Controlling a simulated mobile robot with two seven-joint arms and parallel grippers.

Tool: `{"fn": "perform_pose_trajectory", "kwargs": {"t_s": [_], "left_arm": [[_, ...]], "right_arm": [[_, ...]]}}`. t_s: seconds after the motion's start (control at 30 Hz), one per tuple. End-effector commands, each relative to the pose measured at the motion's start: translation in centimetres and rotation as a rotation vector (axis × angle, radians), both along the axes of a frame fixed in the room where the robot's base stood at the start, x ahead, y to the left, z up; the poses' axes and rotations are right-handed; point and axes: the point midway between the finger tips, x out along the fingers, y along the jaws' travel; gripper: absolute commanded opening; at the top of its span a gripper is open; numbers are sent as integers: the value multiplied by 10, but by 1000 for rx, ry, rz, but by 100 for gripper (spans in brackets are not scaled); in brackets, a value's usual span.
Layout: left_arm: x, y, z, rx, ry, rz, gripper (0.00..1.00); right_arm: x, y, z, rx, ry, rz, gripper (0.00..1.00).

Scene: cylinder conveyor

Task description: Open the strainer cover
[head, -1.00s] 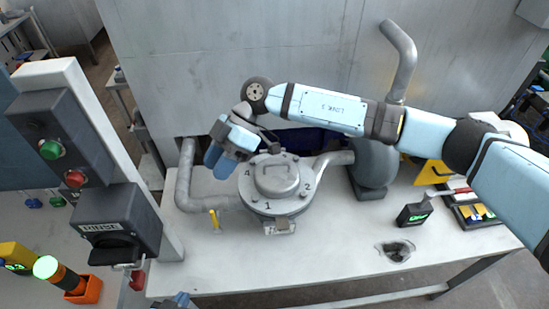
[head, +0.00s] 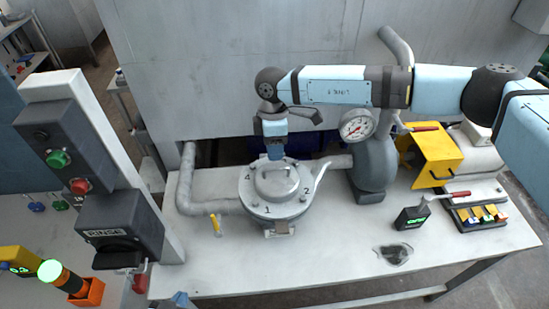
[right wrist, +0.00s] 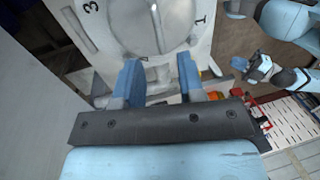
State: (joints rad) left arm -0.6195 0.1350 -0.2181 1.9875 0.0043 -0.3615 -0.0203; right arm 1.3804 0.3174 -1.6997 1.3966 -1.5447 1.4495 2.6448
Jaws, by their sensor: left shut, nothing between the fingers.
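The strainer cover (head: 262,201) is a round grey lid with bolts and raised numbers, sitting flat on its housing on the bench. A raised handle (head: 279,180) spans its top. My right gripper (head: 275,154) points down over the back part of the cover, seen edge-on in the head view. In the right wrist view its blue fingers (right wrist: 159,68) are spread with no object held, and the cover (right wrist: 185,30) lies beyond the tips. My left gripper (head: 182,299) only just shows at the bottom edge. It appears small in the right wrist view (right wrist: 243,66), away from the cover.
Pipes (head: 187,190) flank the strainer, with a pressure gauge (head: 356,126) to the right. A rinse control box (head: 118,225) is further left. A small black box (head: 411,218) stands right. The front bench is mostly clear.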

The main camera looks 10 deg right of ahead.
Motion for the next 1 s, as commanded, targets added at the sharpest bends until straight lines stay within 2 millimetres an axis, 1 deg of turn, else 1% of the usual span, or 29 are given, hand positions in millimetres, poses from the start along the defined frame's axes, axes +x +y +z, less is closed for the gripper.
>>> {"fn": "perform_pose_trajectory", "kwargs": {"t_s": [0.03,0.1,0.2,0.3,0.43,0.67,0.77,0.8,0.83,1.0], "left_arm": [[-1,0,4,1,2,1,0],[-2,1,6,1,4,2,0],[-3,1,7,1,6,3,0],[-4,0,8,0,8,5,0],[-5,0,8,0,9,5,0],[-5,0,8,0,9,7,0],[-4,1,8,0,9,7,0],[-4,1,8,-1,9,7,0],[-4,1,8,-1,9,7,0],[-1,1,9,-1,3,7,0]], "right_arm": [[-2,0,-8,1,3,-1,36],[-5,0,-20,0,3,0,36],[-7,1,-33,1,2,1,36],[-9,1,-42,2,1,1,36],[-10,1,-47,2,1,1,36],[-10,1,-48,2,0,1,36],[-9,1,-48,2,0,1,15],[-9,1,-48,2,0,1,6],[-9,1,-48,2,0,1,0],[-9,1,-47,2,1,1,0]]}}
